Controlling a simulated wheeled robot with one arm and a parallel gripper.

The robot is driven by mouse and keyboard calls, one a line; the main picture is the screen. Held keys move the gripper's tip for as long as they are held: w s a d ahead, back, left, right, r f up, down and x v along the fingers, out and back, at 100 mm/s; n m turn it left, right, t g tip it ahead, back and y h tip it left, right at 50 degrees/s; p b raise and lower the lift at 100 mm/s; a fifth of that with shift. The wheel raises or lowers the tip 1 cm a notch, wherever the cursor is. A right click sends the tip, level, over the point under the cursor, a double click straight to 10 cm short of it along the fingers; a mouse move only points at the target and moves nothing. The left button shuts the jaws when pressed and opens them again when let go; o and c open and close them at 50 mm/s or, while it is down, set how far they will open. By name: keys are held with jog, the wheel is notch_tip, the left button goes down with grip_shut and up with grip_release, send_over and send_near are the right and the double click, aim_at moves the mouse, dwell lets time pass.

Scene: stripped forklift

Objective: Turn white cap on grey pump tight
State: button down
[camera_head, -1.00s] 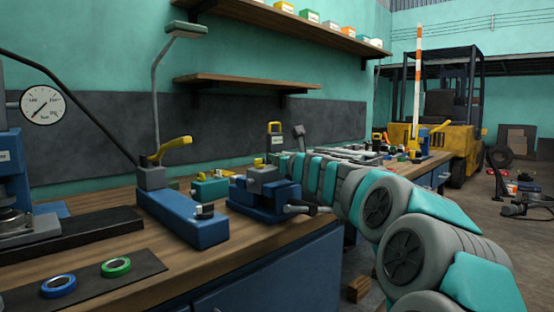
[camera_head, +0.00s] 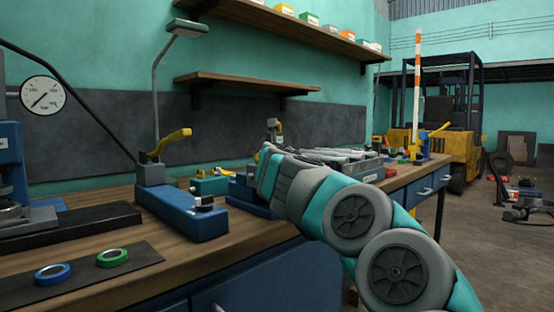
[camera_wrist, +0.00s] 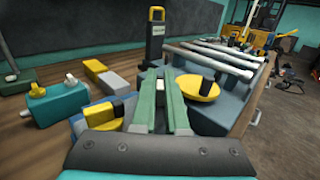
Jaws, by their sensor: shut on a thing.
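In the wrist view, the two green fingers of my gripper (camera_wrist: 160,97) are shut on a small white piece (camera_wrist: 159,92), which looks like the white cap. Only a narrow strip of it shows between the fingers. A blue-grey body (camera_wrist: 222,110) lies under and beside the fingers, with a yellow round part on top at right. I cannot tell for sure whether this body is the grey pump, nor how the cap sits on it. In the head view, my arm hides the gripper and the cap.
A black upright device with a yellow top (camera_wrist: 155,38) stands just behind the gripper. A teal box (camera_wrist: 52,104) and a yellow-and-grey block (camera_wrist: 108,76) are at left. A grey tray of metal rods (camera_head: 372,168) is at right. A long blue tool (camera_head: 182,212) stands on the bench.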

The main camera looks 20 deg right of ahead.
jog(key=shift+a+m+g+h+b, duration=0.1)
jog(key=shift+m+g+h+b, duration=0.35)
jog(key=shift+h, duration=0.25)
jog(key=shift+r+m+h, duration=0.15)
jog(key=shift+m+h, duration=0.2)
jog(key=shift+h, duration=0.05)
jog(key=c, duration=0.9)
grip_release()
jog(key=shift+c, duration=0.2)
jog(key=shift+s+f, duration=0.1)
jog(key=shift+f, duration=0.1)
